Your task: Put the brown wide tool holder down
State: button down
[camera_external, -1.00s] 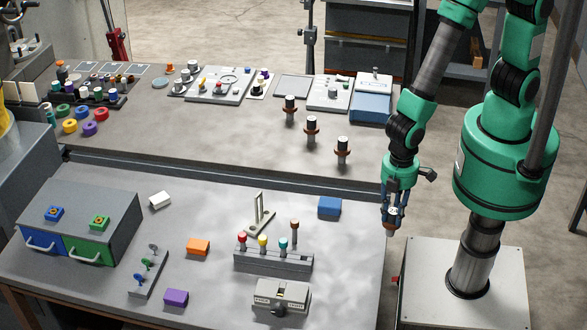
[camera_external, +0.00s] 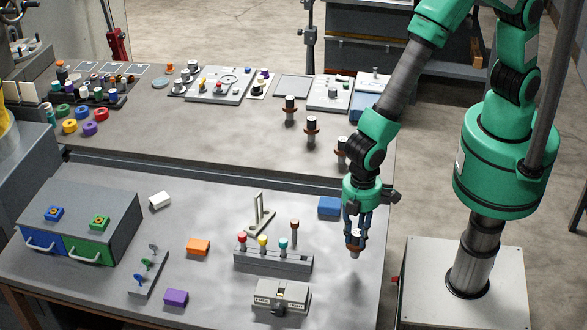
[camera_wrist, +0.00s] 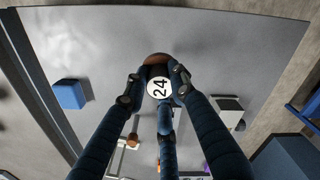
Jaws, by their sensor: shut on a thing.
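My gripper (camera_external: 356,238) is shut on the brown wide tool holder (camera_external: 355,247). The holder hangs above the right part of the front table (camera_external: 345,290), apart from its surface, with its lower end pointing down. In the wrist view the holder (camera_wrist: 158,88) shows a white round top marked 24 and a brown rim between my fingers. My fingers hide part of its sides.
A blue block (camera_external: 329,206) lies just left of my gripper. A grey rack with coloured knobs (camera_external: 273,258) and a grey box device (camera_external: 281,296) stand further left. The table's front right area is clear.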

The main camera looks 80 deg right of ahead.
jog(key=shift+w+a+f, duration=0.1)
jog(key=shift+w+a, duration=1.05)
jog(key=shift+w, duration=0.05)
jog(key=shift+f, duration=1.75)
jog(key=shift+f, duration=0.1)
jog(key=c, duration=1.4)
grip_release()
jog(key=shift+c, duration=0.2)
notch_tip(320, 180, up, 12)
